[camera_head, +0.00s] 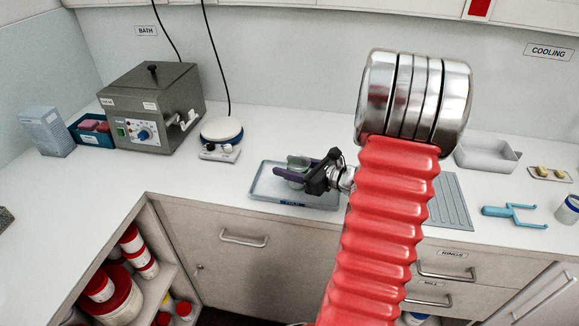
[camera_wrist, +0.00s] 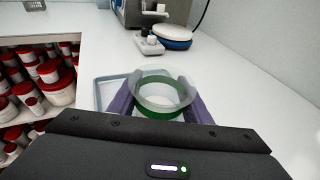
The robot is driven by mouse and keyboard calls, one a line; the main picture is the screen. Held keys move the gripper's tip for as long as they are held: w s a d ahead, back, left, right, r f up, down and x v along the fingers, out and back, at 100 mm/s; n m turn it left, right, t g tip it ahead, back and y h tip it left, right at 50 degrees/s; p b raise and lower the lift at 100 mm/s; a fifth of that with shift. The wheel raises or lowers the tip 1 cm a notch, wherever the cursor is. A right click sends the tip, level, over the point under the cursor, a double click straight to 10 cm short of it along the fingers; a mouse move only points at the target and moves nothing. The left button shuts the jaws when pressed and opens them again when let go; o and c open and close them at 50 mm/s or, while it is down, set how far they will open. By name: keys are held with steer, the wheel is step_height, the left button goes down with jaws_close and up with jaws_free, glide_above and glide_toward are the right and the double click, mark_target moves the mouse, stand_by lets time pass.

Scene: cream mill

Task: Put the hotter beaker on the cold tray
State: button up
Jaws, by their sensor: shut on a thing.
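My gripper (camera_head: 303,173) is over the shallow pale blue-grey tray (camera_head: 266,188) on the counter, with its purple fingers around a beaker (camera_head: 297,161). In the wrist view the beaker (camera_wrist: 163,92) is a clear round vessel with a green band, upright between the two fingers (camera_wrist: 160,88). Its lower part is hidden by the gripper, so I cannot tell whether it touches the tray. The same tray shows in the wrist view (camera_wrist: 102,92). No second beaker is clearly visible. A grey-white tray (camera_head: 487,157) stands on the right, below the COOLING sign (camera_head: 549,51).
A grey bath (camera_head: 150,105) and a round white-topped blue device (camera_head: 221,131) stand at the back left. A ribbed grey board (camera_head: 450,200), a blue fork-shaped tool (camera_head: 514,213) and a small dish (camera_head: 550,174) lie at right. Red-lidded tubs (camera_head: 120,300) fill the lower shelves.

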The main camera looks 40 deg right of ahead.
mark_target(307, 170)
steer(key=o, duration=1.1)
steer(key=shift+o, duration=0.2)
steer(key=v, duration=1.2)
